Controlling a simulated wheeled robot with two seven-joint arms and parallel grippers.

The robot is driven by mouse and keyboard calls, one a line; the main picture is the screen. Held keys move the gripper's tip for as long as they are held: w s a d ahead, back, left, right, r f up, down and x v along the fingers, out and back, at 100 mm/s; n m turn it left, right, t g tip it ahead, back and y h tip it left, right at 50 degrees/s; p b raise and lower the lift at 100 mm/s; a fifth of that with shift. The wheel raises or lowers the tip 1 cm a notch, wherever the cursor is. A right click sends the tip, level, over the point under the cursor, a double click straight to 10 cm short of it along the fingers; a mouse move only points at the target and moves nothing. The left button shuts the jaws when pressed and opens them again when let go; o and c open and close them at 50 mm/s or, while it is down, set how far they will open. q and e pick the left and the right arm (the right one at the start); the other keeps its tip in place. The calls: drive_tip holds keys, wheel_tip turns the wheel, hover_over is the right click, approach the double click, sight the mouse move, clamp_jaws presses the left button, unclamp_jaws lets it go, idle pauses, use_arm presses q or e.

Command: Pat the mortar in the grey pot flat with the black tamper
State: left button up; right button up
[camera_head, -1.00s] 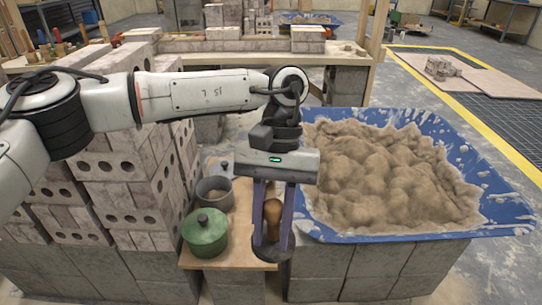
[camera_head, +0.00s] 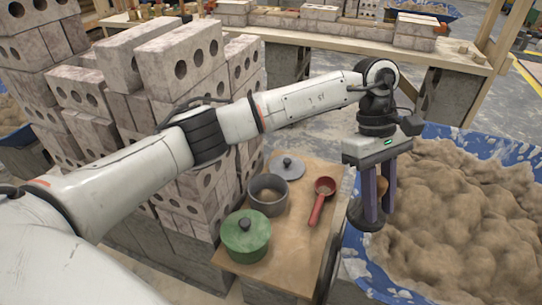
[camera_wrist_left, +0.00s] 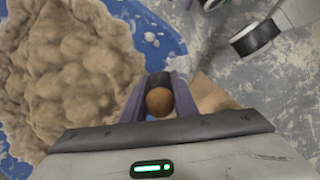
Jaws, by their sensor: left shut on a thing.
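The grey pot (camera_head: 281,203) stands open on a wooden board, with some mortar (camera_head: 267,196) visible inside. My left gripper (camera_head: 374,212) is shut on the black tamper (camera_head: 365,217). The tamper has a brown wooden handle and a dark, round base, and hangs upright between the fingers. It is to the right of the grey pot, apart from it, by the left edge of the blue tub. In the left wrist view the round end of the tamper's handle (camera_wrist_left: 160,101) shows between the fingers.
The board (camera_head: 289,262) also holds a green lidded pot (camera_head: 246,238), a red ladle (camera_head: 316,208) and a grey lid (camera_head: 287,168). A blue tub (camera_head: 376,276) heaped with mortar (camera_head: 445,205) stands at the right. Stacked blocks (camera_head: 185,125) rise behind and left of the board.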

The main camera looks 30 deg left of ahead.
use_arm(q)
drive_tip(key=w+a+n, duration=0.1)
drive_tip(key=n, duration=0.1)
drive_tip(key=w+a+f+n+t, duration=0.1)
drive_tip(key=n, duration=0.1)
drive_tip(key=w+a+n+t, duration=0.1)
drive_tip(key=w+n, duration=0.1)
drive_tip(key=shift+a+f+n+h, duration=0.25)
drive_tip(key=shift+a+n+h, duration=0.05)
drive_tip(key=shift+a, duration=0.05)
drive_tip(key=w+a+f+n+t+y, duration=0.1)
drive_tip(key=a+f+n, duration=0.3)
drive_tip(key=a, duration=0.5)
drive_tip(key=w+a+f+n+t+y+b, duration=0.1)
drive_tip(key=a+f+n+t+y, duration=0.1)
drive_tip(key=a+n, duration=0.7)
drive_tip(key=w+a+f+n+t+y+b, duration=0.1)
drive_tip(key=a+f+n+y, duration=0.1)
drive_tip(key=a+f+n, duration=0.4)
drive_tip(key=a+n, duration=0.1)
drive_tip(key=a, duration=0.2)
drive_tip(key=shift+t+y, duration=0.3)
drive_tip(key=shift+y, duration=0.1)
use_arm(e)
drive_tip(key=shift+w+a+f+n+g, duration=0.25)
drive_tip(key=shift+a+f+g, duration=0.2)
drive_tip(key=shift+f, duration=0.25)
use_arm(q)
drive_tip(key=shift+w+d, duration=0.1)
